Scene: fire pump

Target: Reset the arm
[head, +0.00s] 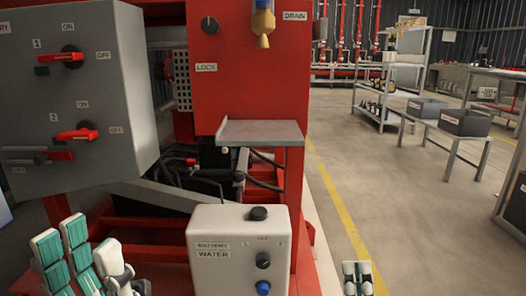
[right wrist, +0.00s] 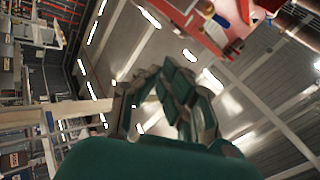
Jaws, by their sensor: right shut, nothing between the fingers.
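My left gripper (head: 85,255) is at the bottom left of the head view, in front of the red pump frame. Its green and white fingers point up and look spread, with nothing seen between them. My right gripper (head: 357,278) is at the bottom edge, right of the white WATER box (head: 238,262), over the floor and apart from the box. In the right wrist view its fingers (right wrist: 170,95) are curled together and empty. The forearms are mostly out of view.
A grey cabinet (head: 75,100) with two red-handled switches hangs on the left. A red panel (head: 245,85) has a grey shelf (head: 260,132) jutting out. Open floor (head: 400,210) with a yellow line lies right. Grey bins (head: 465,122) stand on a bench beyond.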

